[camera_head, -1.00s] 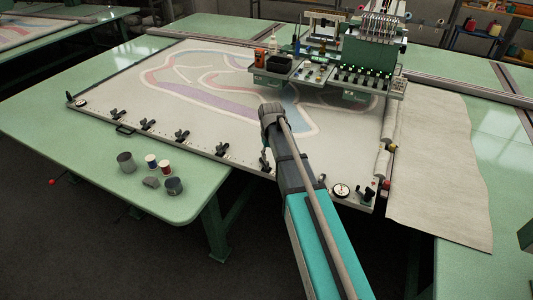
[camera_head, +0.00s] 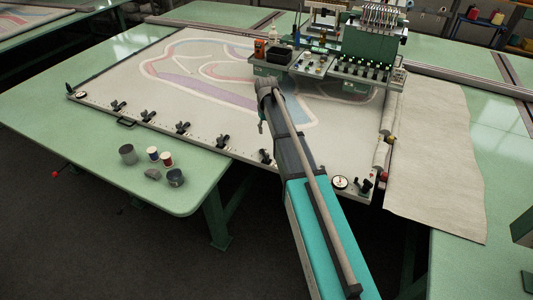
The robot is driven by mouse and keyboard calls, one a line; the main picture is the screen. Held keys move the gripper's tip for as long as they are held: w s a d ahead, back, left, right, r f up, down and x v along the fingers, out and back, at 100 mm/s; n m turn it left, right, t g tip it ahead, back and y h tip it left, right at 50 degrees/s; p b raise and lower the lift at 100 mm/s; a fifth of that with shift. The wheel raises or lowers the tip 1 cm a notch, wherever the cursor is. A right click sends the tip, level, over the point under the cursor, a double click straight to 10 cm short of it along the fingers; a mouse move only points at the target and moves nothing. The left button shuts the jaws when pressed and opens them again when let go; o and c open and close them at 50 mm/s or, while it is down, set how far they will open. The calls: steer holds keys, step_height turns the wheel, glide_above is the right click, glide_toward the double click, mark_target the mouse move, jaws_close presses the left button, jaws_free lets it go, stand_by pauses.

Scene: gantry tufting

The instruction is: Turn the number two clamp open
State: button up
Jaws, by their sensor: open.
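Several black clamps stand in a row along the front edge of the white tufting frame (camera_head: 205,138). From the left they include clamps at the far left (camera_head: 118,106), further along (camera_head: 148,116), in the middle (camera_head: 183,127), right of middle (camera_head: 223,140) and beside my arm (camera_head: 266,157). No clamp numbers are legible, so I cannot tell which is number two. My gripper (camera_head: 261,127) shows as a small dark shape left of my forearm, open, above the cloth. It is apart from the clamps in the picture, behind the one beside my arm; its fingers are mostly hidden.
A grey cup (camera_head: 127,154), two thread spools (camera_head: 159,158), a grey lump (camera_head: 153,174) and a dark tin (camera_head: 175,177) stand on the green table's (camera_head: 60,130) front corner. The tufting machine (camera_head: 365,60) stands behind my arm. A pale cloth (camera_head: 430,150) hangs at right.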

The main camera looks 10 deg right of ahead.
mark_target(266, 152)
steer(key=shift+f+b, duration=6.6)
steer(key=shift+f, duration=0.15)
jaws_close()
